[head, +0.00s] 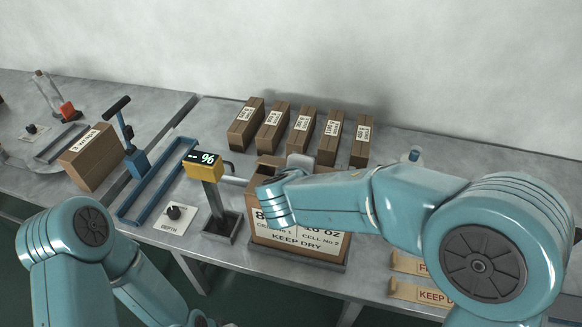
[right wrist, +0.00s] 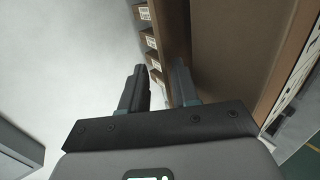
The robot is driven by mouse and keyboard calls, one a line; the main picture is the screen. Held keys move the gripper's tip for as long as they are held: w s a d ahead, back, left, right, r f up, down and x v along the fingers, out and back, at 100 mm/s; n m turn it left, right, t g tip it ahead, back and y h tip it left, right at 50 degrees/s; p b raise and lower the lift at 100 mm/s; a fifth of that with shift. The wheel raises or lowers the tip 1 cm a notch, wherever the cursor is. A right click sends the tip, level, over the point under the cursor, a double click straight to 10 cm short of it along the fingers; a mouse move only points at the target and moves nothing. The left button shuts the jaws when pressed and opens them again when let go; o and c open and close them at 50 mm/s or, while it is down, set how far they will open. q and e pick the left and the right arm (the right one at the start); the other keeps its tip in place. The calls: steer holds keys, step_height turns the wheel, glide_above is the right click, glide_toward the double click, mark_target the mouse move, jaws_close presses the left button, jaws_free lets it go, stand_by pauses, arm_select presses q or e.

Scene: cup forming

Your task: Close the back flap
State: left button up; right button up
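A brown carton (head: 262,228) with white labels reading "KEEP DRY" stands on the bench at the centre of the head view. Brown cardboard (head: 268,165) shows at its back left; my right arm covers most of its top, so the back flap's angle cannot be told. In the right wrist view my right gripper (right wrist: 158,82) has its two dark fingers apart, with a gap between them and nothing clearly held. A broad brown cardboard panel (right wrist: 235,45) lies just right of the fingers. My left arm is low at the left; its gripper is not visible.
Several labelled brown boxes (head: 302,131) stand in a row behind the carton. A yellow display post (head: 203,166) stands close to its left, with a blue frame (head: 158,180) and another carton (head: 93,158) beyond.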

steer(key=b+v, duration=0.1)
steer(key=v, duration=0.2)
arm_select(q)
steer(key=shift+f+b, duration=0.95)
steer(key=shift+b, duration=0.3)
arm_select(e)
steer(key=v, duration=1.3)
steer(key=shift+r, duration=0.3)
